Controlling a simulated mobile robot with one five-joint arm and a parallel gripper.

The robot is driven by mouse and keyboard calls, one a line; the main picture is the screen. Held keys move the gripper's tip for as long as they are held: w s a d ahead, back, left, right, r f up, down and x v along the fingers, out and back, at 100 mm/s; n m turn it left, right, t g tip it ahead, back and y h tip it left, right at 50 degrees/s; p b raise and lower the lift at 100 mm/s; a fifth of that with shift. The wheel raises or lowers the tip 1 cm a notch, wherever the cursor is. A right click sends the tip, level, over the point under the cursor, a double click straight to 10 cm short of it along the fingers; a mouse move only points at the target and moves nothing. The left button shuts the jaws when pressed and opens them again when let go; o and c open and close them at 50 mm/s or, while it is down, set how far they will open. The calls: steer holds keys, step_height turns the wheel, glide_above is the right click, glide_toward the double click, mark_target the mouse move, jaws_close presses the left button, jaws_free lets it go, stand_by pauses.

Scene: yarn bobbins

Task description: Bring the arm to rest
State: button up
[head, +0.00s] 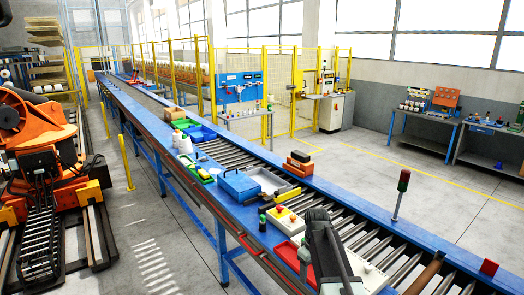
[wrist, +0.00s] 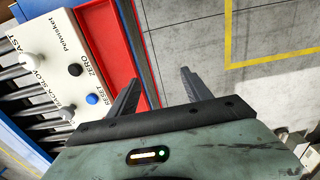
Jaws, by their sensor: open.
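In the wrist view my gripper (wrist: 158,90) has its two grey fingers apart, with nothing between them. They point toward the grey floor (wrist: 205,40) past the line's edge. In the head view my dark grey arm (head: 328,250) comes up from the bottom edge over the near part of the blue roller conveyor (head: 222,142). The fingertips are hard to make out there.
In the wrist view a white control box (wrist: 62,60) with knobs and buttons sits beside a red tray (wrist: 105,35), left of the fingers. In the head view a blue box (head: 238,186) and a signal post (head: 400,192) stand along the conveyor. An orange robot (head: 40,125) stands left.

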steer(key=s+f+b, duration=0.3)
steer(key=f+b, duration=0.9)
steer(key=f, duration=0.1)
steer(key=s+f+m+b, duration=0.7)
steer(key=s, duration=0.3)
steer(key=shift+s+a+f, duration=0.3)
steer(key=shift+s, duration=0.05)
